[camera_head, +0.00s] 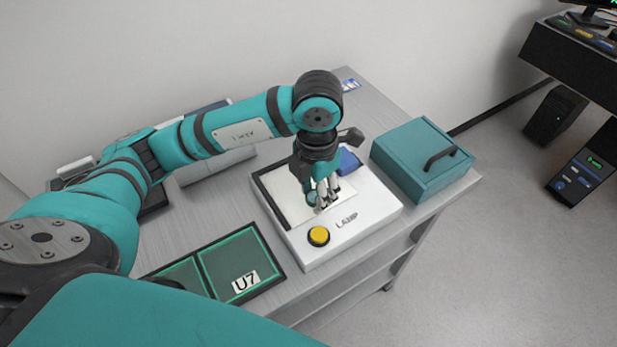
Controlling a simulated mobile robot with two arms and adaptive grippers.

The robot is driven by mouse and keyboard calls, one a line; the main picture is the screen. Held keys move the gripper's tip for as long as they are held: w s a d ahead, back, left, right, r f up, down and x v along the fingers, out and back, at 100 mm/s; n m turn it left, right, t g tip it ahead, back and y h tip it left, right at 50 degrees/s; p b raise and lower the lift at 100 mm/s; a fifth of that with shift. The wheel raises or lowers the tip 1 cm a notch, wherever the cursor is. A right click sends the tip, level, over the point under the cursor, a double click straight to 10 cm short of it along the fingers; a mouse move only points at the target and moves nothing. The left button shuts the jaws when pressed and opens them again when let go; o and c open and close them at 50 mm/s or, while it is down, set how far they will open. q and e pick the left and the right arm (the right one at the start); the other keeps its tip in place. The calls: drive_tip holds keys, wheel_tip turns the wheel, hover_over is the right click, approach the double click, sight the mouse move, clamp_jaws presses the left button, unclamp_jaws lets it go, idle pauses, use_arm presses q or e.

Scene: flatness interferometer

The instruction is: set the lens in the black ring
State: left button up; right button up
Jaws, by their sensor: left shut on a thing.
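My left gripper (326,203) points down over the white lamp box (345,245). Its fingers are shut on a small greenish round piece (312,199), which looks like the lens, just above or at the box's pale top panel. I cannot tell whether the piece touches the panel. The fingers hide part of it. I cannot make out the black ring; my arm and gripper cover part of the box top. My right gripper is not in view.
The box has a yellow button (318,236) and a blue item (348,161) at its back. A teal case (421,158) with a black handle stands to the right. A green-lined tray marked U7 (243,262) lies at the front left. Bare grey bench (213,212) shows between.

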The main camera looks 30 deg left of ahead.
use_arm(q)
drive_tip(key=s+d, duration=0.4)
drive_tip(key=s+d+r+b, duration=0.1)
drive_tip(key=s+d, duration=0.1)
drive_tip(key=shift+s, duration=0.35)
